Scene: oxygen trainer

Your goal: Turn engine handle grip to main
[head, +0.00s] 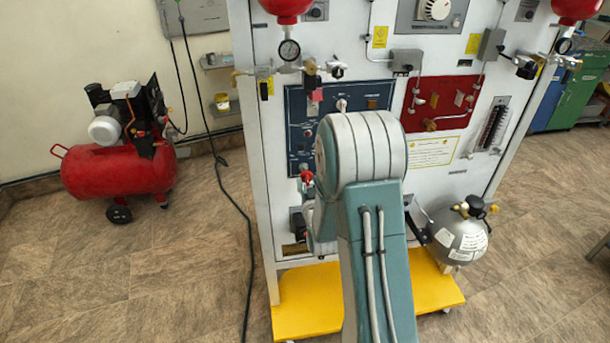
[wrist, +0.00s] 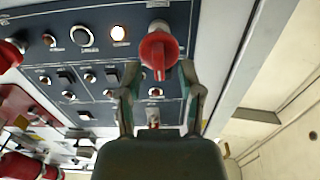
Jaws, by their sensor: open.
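A red handle grip (wrist: 158,52) stands out from the dark blue panel (wrist: 75,18) in the wrist view. A red handle also shows at the lower left edge of the blue panel in the head view (head: 306,177). My gripper (wrist: 158,72) is open, with one finger on each side of the red grip's lower end. I cannot tell whether either finger touches it. No label naming the main position is readable.
Another red knob (wrist: 10,55) is at the wrist view's left edge. The blue panel has several switches and a lit lamp (wrist: 119,33). A red compressor (head: 118,170) stands left, with open floor between.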

